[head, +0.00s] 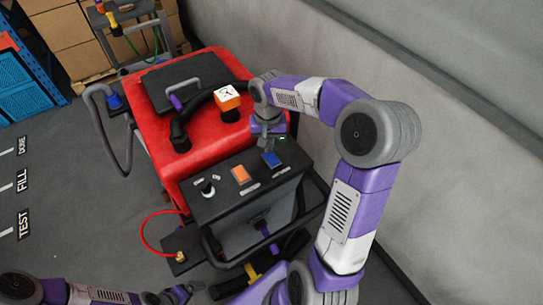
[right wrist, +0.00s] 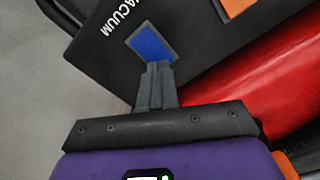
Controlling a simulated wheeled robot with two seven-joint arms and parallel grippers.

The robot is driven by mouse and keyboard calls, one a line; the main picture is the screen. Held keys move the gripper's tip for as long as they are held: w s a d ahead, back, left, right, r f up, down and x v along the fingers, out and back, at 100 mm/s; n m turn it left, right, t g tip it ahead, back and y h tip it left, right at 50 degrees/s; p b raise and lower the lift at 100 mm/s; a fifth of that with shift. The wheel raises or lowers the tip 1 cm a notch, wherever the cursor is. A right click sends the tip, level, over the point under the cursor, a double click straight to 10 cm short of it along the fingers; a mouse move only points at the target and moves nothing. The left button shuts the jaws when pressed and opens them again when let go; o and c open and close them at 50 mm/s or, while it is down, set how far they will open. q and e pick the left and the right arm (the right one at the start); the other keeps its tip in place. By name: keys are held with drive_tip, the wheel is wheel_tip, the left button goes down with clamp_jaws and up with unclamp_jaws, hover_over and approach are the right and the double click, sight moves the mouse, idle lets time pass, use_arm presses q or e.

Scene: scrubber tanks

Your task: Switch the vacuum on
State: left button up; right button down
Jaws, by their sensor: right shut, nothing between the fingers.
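The blue vacuum switch (head: 271,159) is on the black control panel (head: 225,207) of the red floor scrubber. My right gripper (head: 270,146) is shut and empty, just above the switch. Its fingertips (right wrist: 158,66) overlap the switch's lower edge in the wrist view. I cannot tell whether they touch it, nor which way it is set. My left gripper (head: 180,294) is low at the bottom left, away from the panel, its jaws unclear.
An orange switch (head: 241,174) and a knob (head: 207,188) sit left of the blue switch. An orange-and-white block (head: 227,97) and a black hose lie on the red tank (head: 150,125). A grey wall (head: 440,60) stands at the right.

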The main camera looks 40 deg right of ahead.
drive_tip(key=shift+f+b, duration=0.75)
drive_tip(key=shift+f, duration=0.25)
idle(0.7)
drive_tip(key=shift+r+p, duration=2.9)
drive_tip(key=shift+r, duration=0.75)
drive_tip(key=shift+f, duration=0.1)
